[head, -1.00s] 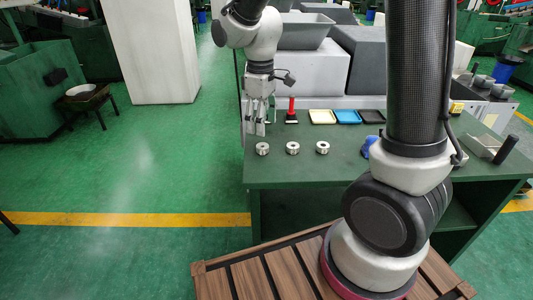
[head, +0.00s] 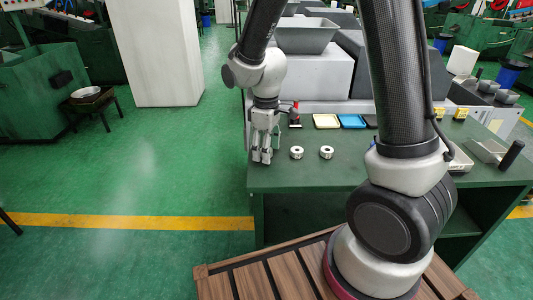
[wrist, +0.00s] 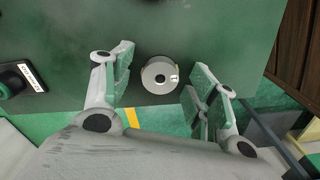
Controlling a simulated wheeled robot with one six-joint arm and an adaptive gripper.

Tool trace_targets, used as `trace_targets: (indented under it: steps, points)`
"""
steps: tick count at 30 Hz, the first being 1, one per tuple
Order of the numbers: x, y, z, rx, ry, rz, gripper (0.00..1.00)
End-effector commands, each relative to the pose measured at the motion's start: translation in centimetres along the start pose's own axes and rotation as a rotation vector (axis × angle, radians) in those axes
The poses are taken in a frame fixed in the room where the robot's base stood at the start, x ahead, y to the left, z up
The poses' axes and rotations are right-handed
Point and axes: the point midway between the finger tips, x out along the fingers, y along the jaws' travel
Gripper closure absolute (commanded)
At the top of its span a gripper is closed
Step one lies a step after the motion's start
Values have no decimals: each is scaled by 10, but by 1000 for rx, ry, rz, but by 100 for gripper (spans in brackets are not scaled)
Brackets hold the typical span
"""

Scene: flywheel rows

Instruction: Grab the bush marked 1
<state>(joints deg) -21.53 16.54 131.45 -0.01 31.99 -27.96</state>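Several small silvery ring-shaped bushes are on the green bench top (head: 310,175). In the head view the middle bush (head: 296,152) and the right bush (head: 326,152) stand in the open. My gripper (head: 262,157) is at the left end of the row and hides most of the leftmost spot. In the wrist view a bush (wrist: 158,74) with a dark centre hole lies between my open fingers (wrist: 160,78), with gaps on both sides. A small white mark is on its right side, too small to read.
A dark object with a white label (wrist: 28,77) lies left in the wrist view.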

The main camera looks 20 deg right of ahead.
Motion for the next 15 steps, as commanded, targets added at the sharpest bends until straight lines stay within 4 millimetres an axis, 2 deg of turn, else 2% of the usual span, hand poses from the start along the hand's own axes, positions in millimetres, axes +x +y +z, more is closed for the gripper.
trace_targets:
  steps: [1, 8, 15]
  points:
    - [0, 0, 0, 0, 0, 0, 52]
    - [0, 0, 0, 0, 0, 0, 94]
    - [-1, 0, 0, 0, 0, 0, 94]
